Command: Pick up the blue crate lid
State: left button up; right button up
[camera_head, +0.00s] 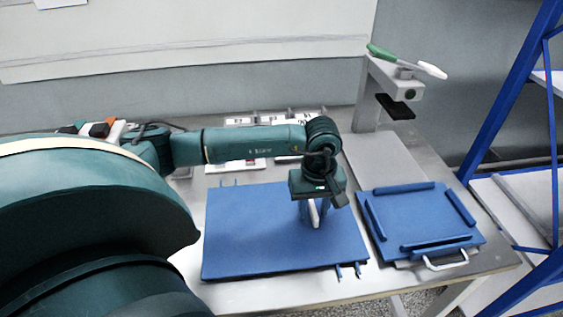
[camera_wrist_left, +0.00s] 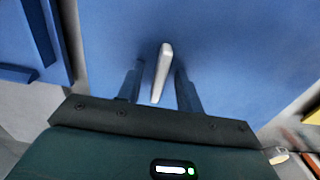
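The blue crate lid (camera_head: 250,228) is a flat blue panel lying on the metal table, with a pale bar handle (camera_head: 314,214) standing up from it. My left gripper (camera_head: 314,218) is above the lid, pointing down at the handle. In the left wrist view the open fingers (camera_wrist_left: 160,88) are on either side of the handle (camera_wrist_left: 162,68), with a visible gap on both sides. The lid (camera_wrist_left: 230,45) fills most of that view. What lies under the lid is hidden. My right gripper is in neither view.
A blue tray (camera_head: 418,220) with raised bars and a front handle sits just right of the lid. A stand (camera_head: 385,85) with a green-and-white lever rises behind it. A blue-framed rack (camera_head: 515,85) is at right.

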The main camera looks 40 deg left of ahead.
pick_arm(q)
grip_shut()
jog(key=shift+r, duration=0.15)
dwell(0.4)
